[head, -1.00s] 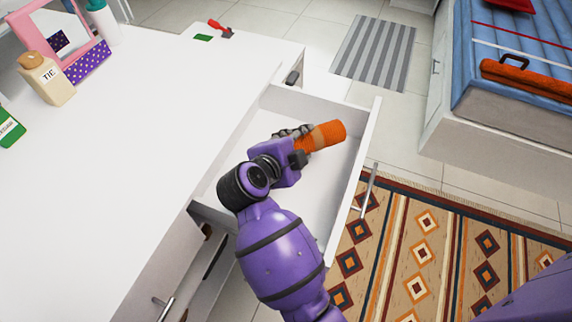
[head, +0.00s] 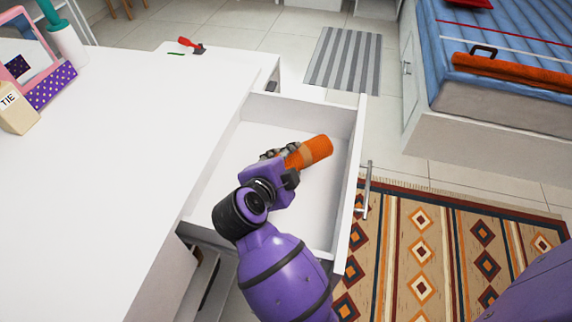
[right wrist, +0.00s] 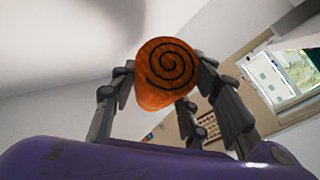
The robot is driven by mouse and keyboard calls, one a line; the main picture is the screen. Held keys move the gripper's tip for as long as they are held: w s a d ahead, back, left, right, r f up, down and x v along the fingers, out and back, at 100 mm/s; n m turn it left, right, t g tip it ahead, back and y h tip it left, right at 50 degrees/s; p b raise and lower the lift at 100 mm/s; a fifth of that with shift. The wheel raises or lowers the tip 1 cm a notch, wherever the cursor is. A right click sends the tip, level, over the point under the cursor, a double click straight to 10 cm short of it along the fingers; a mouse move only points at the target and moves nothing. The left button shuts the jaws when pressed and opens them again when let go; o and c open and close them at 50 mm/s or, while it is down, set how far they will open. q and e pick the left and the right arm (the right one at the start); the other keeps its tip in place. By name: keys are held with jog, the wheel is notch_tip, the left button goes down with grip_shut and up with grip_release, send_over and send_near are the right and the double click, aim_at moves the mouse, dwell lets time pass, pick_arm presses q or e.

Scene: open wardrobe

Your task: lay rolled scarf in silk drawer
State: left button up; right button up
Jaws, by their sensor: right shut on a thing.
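The rolled scarf (head: 314,151) is an orange cylinder with a tan band. In the right wrist view its end (right wrist: 167,68) shows a dark spiral. My right gripper (head: 288,160) is shut on the scarf, and its dark fingers stand around the roll in the right wrist view (right wrist: 170,95). The open white drawer (head: 325,112) is pulled out from the white cabinet. The scarf and gripper appear over or inside the drawer; I cannot tell whether the scarf touches its floor. The drawer looks otherwise empty where visible. My left gripper is not in view.
The drawer handle (head: 367,190) faces the patterned rug (head: 440,250).

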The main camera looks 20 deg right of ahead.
jog(key=shift+f, duration=0.6)
jog(key=o, duration=1.2)
jog(key=shift+c, duration=0.2)
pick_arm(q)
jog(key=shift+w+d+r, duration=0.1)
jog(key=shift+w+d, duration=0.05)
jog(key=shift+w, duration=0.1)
pick_arm(e)
jog(key=shift+r, duration=0.1)
jog(key=shift+r, duration=0.35)
pick_arm(q)
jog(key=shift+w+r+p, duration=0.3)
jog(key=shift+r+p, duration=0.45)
jog(key=shift+p, duration=0.2)
pick_arm(e)
jog(key=v, duration=1.2)
jog(key=shift+r, duration=0.2)
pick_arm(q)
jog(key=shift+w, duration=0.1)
